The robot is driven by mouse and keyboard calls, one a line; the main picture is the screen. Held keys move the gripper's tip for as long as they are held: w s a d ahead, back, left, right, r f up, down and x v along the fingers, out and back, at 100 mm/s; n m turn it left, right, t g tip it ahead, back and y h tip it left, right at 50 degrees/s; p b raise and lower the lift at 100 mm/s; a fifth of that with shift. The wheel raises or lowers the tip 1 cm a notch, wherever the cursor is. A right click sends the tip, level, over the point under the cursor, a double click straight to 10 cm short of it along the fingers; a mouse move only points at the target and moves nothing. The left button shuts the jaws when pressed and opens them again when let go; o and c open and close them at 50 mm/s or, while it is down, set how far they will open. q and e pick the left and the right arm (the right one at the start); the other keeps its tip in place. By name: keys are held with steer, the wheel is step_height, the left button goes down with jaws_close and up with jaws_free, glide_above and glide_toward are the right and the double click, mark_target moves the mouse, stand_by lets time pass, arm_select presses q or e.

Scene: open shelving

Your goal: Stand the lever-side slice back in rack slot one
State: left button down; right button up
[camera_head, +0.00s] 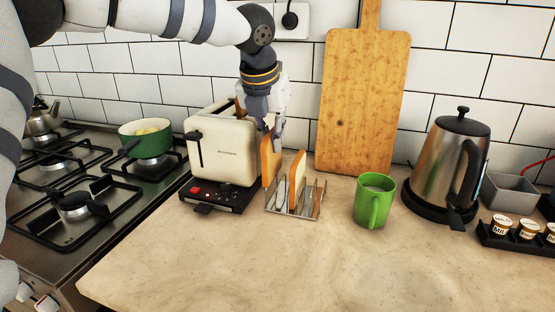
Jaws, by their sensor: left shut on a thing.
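The cream toaster (223,148) stands on a black base against the tiled wall, its dark lever on the left end. The wire toast rack (308,212) stands on the counter just right of it. One bread slice (297,178) stands upright in the rack. My left gripper (271,128) points down from above and is shut on another bread slice (267,160), upright at the rack's left end, beside the toaster. I cannot tell whether its lower edge is inside a slot. My right gripper is out of view.
A green mug (374,201) stands right of the rack, with a wooden board (362,100) leaning behind. A steel kettle (446,160) stands farther right. The gas hob (75,205) with a green pot (146,140) is at left. The front counter is clear.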

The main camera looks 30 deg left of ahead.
mark_target(276, 157)
arm_select(q)
steer(key=x, duration=0.6)
steer(key=shift+d, duration=0.15)
steer(key=shift+f, duration=0.25)
steer(key=shift+s, duration=0.1)
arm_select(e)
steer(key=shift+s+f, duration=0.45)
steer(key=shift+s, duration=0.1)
arm_select(q)
steer(key=c, duration=1.7)
jaws_free()
